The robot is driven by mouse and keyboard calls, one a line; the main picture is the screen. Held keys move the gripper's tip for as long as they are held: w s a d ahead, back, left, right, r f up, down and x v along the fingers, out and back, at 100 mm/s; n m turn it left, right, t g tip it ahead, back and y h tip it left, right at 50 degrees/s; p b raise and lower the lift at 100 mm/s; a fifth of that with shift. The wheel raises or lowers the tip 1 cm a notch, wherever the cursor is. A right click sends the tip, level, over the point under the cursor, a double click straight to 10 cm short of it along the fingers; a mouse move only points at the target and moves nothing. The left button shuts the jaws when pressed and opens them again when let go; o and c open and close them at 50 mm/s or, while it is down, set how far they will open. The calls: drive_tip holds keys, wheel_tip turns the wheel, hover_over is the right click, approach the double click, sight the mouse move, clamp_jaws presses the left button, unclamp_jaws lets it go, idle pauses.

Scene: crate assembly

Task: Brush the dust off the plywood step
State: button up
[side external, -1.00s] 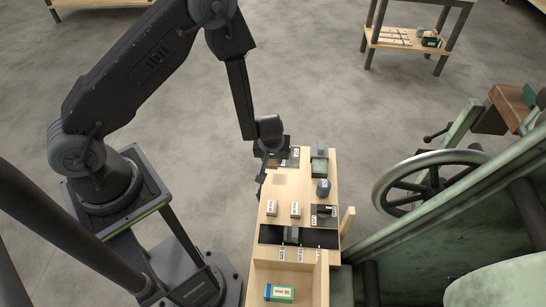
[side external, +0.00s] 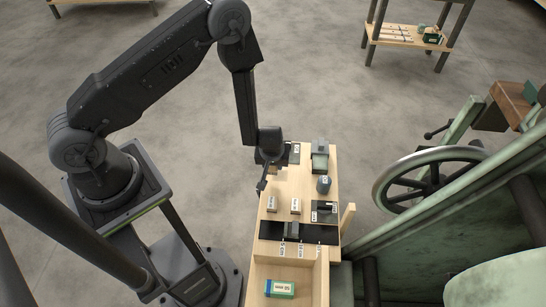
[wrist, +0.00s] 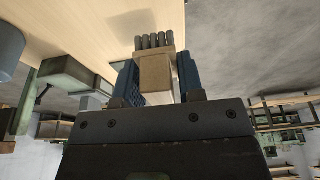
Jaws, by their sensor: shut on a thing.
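My gripper (wrist: 157,85) is shut on a brush (wrist: 156,72) with a tan block body and a row of dark bristles. The bristles point away from my gripper, beside the pale plywood surface (wrist: 90,25) in the wrist view. I cannot tell whether they touch it. In the side view my gripper (side external: 265,178) is at the left edge of the plywood step (side external: 290,183), near its far end. The brush is mostly hidden there by my gripper. A faint darker patch shows on the plywood in the wrist view; I cannot tell whether it is dust or shadow.
A dark cylinder (side external: 323,185), a grey-green block (side external: 319,158) and two small labelled blocks (side external: 295,206) stand on the plywood top. A dark strip (side external: 270,231) crosses its near part. A handwheel (side external: 432,180) stands right.

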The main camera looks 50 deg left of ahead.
sight(283, 173)
drive_tip(key=shift+f, duration=0.85)
drive_tip(key=shift+w+d+f, duration=0.3)
drive_tip(key=shift+f, duration=0.05)
drive_tip(key=shift+w+d+r, duration=0.1)
drive_tip(key=shift+w+d, duration=0.1)
drive_tip(key=shift+w+d+f, duration=0.25)
drive_tip(key=shift+d+f, duration=0.05)
drive_tip(key=shift+w+d, duration=0.45)
drive_tip(key=shift+a+f, duration=0.15)
drive_tip(key=shift+f, duration=0.05)
drive_tip(key=shift+s+a, duration=0.95)
drive_tip(key=shift+s, duration=0.1)
drive_tip(key=shift+s+a+r, duration=0.15)
drive_tip(key=shift+a, duration=0.05)
drive_tip(key=shift+d+r, duration=0.1)
drive_tip(key=shift+r, duration=3.85)
